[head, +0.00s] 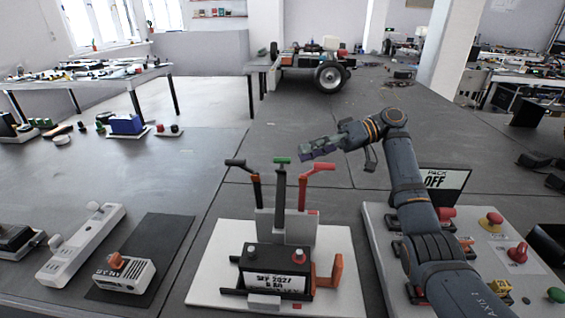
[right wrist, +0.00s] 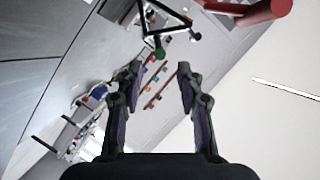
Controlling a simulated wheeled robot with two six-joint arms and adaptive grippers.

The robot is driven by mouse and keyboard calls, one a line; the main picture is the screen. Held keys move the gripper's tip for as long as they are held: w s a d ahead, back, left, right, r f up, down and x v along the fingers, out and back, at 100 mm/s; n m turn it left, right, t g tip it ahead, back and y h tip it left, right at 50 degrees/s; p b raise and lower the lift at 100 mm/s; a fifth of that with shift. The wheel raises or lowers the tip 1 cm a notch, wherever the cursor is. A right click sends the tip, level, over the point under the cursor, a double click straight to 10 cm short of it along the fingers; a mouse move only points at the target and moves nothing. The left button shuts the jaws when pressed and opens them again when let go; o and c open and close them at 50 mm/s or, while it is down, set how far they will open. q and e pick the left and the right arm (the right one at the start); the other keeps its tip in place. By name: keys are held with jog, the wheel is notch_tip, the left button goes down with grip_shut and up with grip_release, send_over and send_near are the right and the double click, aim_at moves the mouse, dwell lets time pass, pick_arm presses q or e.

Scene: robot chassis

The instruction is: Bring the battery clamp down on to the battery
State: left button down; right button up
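The battery (head: 274,276), a black box with printed white lettering, sits on a white board (head: 206,264) at bottom centre of the head view. An orange bracket (head: 336,272), which looks like the battery clamp, stands upright at its right side. Behind the battery, a grey block carries three levers with black, green (head: 282,161) and red (head: 317,168) handles. My right gripper (head: 304,150) is above and behind the red handle, empty. Its fingers are spread apart in the right wrist view (right wrist: 157,75), with the red handle (right wrist: 268,10) at top right. My left gripper is out of view.
A white power strip (head: 82,245) and a small white unit (head: 125,272) stand at left. The table behind my gripper is largely clear.

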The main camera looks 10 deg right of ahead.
aim_at(282, 160)
jog(key=x, duration=0.7)
jog(key=shift+a, duration=0.2)
grip_shut()
